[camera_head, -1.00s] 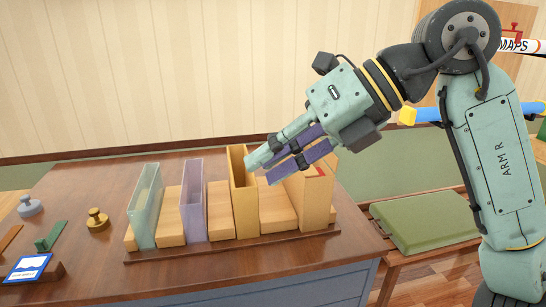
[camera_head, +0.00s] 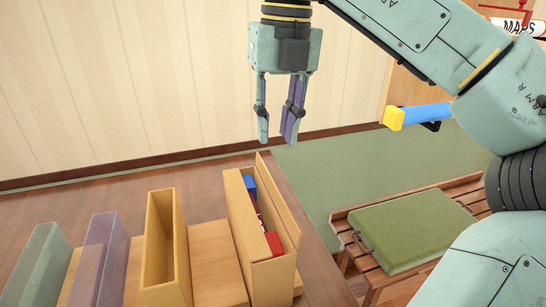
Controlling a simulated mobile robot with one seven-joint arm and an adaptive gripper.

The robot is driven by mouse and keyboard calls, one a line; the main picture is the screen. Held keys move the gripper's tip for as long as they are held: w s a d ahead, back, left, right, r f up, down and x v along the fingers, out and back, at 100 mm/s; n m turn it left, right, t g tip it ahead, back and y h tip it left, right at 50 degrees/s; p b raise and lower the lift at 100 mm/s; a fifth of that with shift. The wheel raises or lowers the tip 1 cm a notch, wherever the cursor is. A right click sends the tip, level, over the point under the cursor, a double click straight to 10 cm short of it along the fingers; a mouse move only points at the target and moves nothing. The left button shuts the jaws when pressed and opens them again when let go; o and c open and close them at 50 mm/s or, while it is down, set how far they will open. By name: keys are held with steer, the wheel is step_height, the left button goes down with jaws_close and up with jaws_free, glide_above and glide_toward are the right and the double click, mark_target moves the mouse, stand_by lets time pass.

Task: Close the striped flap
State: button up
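My gripper (camera_head: 277,137) hangs fingers down, open and empty, in the air above and beyond the desk's far right corner. Below it is a tall wooden box (camera_head: 246,240) with an open top; blue, dark and red things show inside. A thin wooden panel (camera_head: 277,195) stands along the box's right side, its top edge above the rim at the far end. I see no stripes on it, so I cannot tell whether it is the striped flap. No striped flap is clearly visible in this view. The gripper touches neither box nor panel.
An empty yellow wooden bin (camera_head: 162,235), a purple bin (camera_head: 98,262) and a pale green bin (camera_head: 38,262) stand to the left, with wooden blocks between. A green cushion (camera_head: 408,230) lies on a slatted bench at right. A blue bar with a yellow end (camera_head: 394,118) juts near my arm.

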mark_target(273, 181)
steer(key=f, duration=0.7)
steer(key=f+p, duration=0.1)
steer(key=f, duration=0.2)
steer(key=shift+s+a+f, duration=0.2)
steer(key=shift+a+f, duration=0.05)
steer(key=shift+f, duration=0.05)
steer(key=shift+c, duration=0.2)
jaws_close()
